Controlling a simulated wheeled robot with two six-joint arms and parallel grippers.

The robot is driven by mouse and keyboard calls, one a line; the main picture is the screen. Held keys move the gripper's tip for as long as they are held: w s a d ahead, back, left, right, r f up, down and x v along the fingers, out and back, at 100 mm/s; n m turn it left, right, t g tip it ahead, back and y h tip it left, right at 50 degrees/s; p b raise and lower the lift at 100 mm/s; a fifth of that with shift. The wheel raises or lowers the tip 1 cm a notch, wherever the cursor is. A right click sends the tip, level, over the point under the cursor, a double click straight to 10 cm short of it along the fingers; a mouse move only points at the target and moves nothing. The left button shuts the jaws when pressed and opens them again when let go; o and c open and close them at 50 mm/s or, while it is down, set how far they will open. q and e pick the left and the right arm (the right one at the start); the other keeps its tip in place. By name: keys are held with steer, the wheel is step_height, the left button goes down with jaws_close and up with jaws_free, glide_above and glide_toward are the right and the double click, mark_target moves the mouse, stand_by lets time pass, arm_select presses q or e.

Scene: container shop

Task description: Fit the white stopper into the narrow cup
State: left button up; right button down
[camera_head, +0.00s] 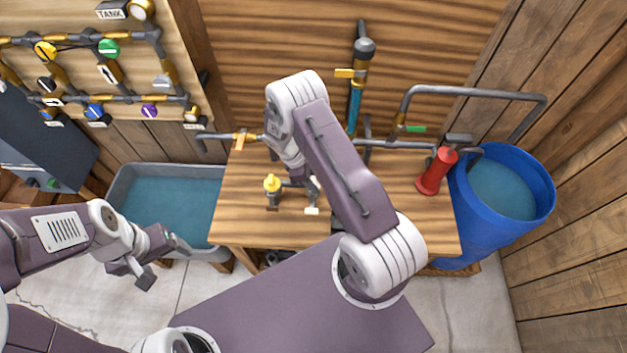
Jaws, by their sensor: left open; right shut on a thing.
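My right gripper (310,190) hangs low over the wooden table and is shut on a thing. A small white piece (312,211) shows just below its fingertips and looks like the white stopper. The grip itself is too small to see clearly. A small upright yellow-topped piece with a dark lower part (272,184) stands just left of this gripper. I cannot tell whether it is the narrow cup, and no cup shows clearly. My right arm hides part of the table. My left gripper (163,263) is open and empty, low at the left, in front of the grey water trough.
The wooden table (240,225) has bare room at its front left. A red cylinder (436,170) stands at its right, near the blue barrel (480,225) of water. Pipes (385,144) run along the table's back. The grey trough (135,178) stands left of the table.

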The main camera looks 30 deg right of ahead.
steer(key=c, duration=0.8)
jaws_free()
steer(key=shift+r, duration=0.1)
steer(key=b+v, duration=0.3)
steer(key=v, duration=0.6)
